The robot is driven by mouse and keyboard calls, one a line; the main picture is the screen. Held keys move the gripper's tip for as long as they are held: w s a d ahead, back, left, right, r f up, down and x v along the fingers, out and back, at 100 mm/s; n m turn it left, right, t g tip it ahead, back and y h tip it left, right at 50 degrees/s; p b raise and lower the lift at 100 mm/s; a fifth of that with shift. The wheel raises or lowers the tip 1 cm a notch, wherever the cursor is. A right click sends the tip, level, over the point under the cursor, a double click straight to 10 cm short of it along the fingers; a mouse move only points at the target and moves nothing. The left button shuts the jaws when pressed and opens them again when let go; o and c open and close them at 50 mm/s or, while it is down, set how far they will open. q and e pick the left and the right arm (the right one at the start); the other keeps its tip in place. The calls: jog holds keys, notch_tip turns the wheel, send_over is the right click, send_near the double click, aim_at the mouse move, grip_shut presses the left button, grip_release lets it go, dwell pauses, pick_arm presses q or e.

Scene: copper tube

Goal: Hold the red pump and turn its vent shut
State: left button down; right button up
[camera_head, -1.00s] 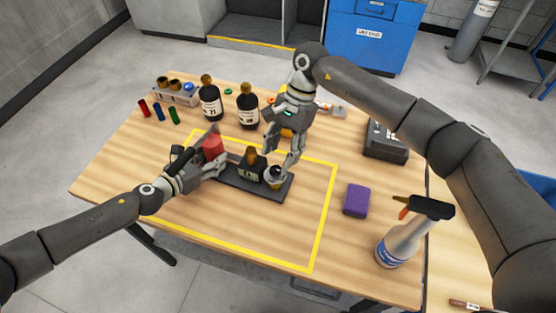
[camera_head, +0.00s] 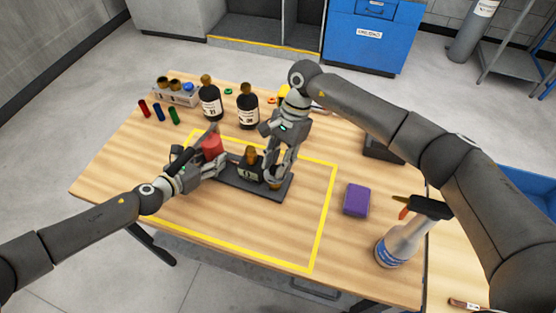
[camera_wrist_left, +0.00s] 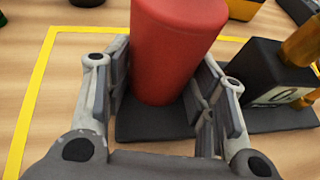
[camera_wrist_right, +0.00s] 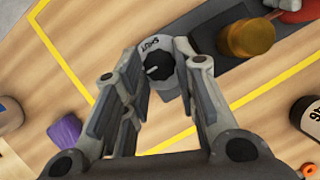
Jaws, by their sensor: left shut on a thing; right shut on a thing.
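The red pump (camera_head: 212,146) stands upright at the left end of a dark base plate (camera_head: 284,194). My left gripper (camera_head: 203,166) is shut on it, with one finger on each side of the red body in the left wrist view (camera_wrist_left: 170,50). In the head view my right gripper (camera_head: 276,177) largely hides the vent.
A black block with an amber top (camera_head: 249,172) stands between pump and vent. Dark bottles (camera_head: 247,110) stand behind. A purple block (camera_head: 356,200) and a spray bottle (camera_head: 400,240) are to the right. The table inside the yellow outline is clear in front.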

jog(key=shift+m, duration=0.3)
jog(key=shift+s+d+m+t, duration=0.1)
jog(key=shift+m+t, duration=0.4)
jog(key=shift+m, duration=0.6)
jog(key=shift+s+m+t+y, duration=0.1)
jog(key=shift+m+t+y, duration=0.45)
jog(key=shift+m, duration=0.95)
jog(key=o, duration=1)
jog(key=shift+o, duration=0.2)
jog(key=v, duration=1.2)
